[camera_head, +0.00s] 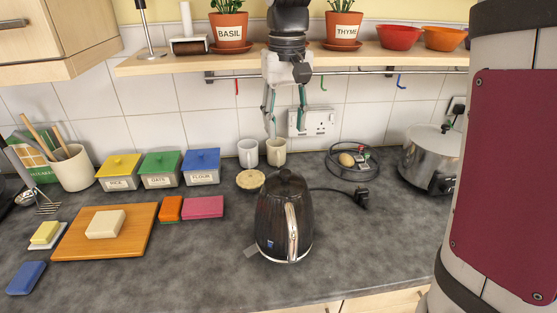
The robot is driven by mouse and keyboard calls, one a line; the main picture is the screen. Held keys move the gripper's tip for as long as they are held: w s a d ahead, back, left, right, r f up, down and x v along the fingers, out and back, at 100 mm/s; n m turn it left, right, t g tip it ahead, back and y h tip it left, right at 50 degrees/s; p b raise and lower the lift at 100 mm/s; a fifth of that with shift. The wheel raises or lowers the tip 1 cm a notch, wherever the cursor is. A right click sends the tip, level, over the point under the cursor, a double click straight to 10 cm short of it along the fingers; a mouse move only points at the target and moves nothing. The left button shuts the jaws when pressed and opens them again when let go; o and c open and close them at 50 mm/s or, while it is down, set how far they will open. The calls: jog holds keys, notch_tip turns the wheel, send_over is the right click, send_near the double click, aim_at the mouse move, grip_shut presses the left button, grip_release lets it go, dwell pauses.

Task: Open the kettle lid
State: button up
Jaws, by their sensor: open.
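The dark kettle (272,222) stands upright on the grey counter, near the middle of the head view, with its shiny handle (292,232) facing the front right. Its lid (287,181), with a small dark knob on top, looks shut. My gripper (286,128) hangs above and behind the kettle, in front of the tiled wall, with its fingers pointing down. The fingers are apart with nothing between them. It appears clear of the kettle.
A shelf (400,57) with plants and bowls runs above.

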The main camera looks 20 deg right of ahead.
aim_at(285, 172)
notch_tip(285, 172, down, 11)
jog(key=shift+f+p, duration=0.1)
jog(key=shift+p, duration=0.7)
grip_shut()
